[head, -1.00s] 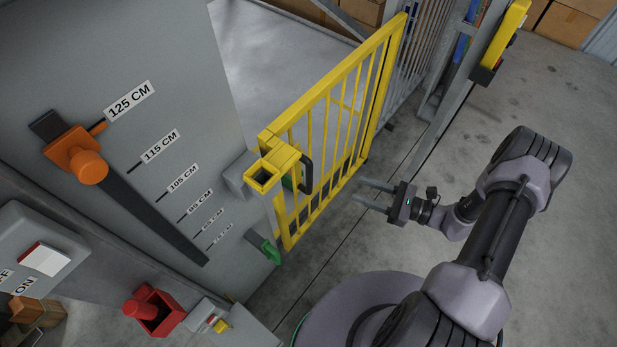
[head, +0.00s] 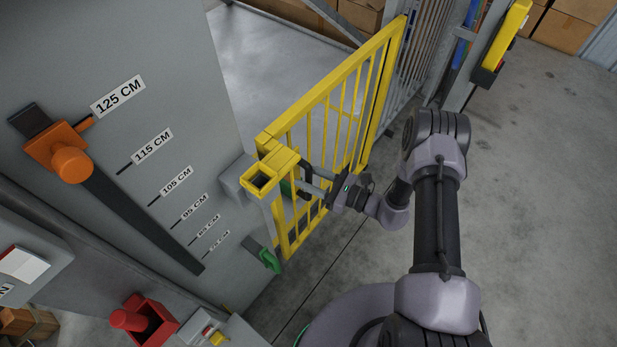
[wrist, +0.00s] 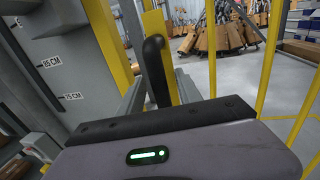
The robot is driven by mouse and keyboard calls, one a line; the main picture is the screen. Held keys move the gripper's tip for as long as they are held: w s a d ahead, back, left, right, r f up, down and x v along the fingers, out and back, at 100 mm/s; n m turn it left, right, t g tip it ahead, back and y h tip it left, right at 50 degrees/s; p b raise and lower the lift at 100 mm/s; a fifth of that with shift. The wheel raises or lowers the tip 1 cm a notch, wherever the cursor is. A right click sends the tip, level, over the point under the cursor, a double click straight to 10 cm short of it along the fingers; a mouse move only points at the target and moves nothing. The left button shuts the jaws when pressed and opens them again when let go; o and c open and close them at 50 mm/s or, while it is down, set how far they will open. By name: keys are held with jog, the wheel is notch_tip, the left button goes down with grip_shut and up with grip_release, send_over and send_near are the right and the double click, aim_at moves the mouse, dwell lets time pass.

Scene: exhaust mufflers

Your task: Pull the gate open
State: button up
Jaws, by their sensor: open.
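The yellow barred gate (head: 335,110) stands across the opening beside the grey panel and looks shut. Its dark handle (head: 306,176) is on the near side, close to the yellow latch post (head: 268,171). My gripper (head: 312,180) is open at the handle, with its fingers reaching toward the gate. In the wrist view the black handle (wrist: 156,70) stands upright between the two grey fingers of my gripper (wrist: 158,88). I cannot tell whether either finger touches it. A yellow gate bar (wrist: 266,55) shows at the right.
The grey panel (head: 150,90) with a height scale and orange slider (head: 68,160) is at the left. Open floor (head: 540,220) lies to the right.

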grip_shut()
dwell(1.4)
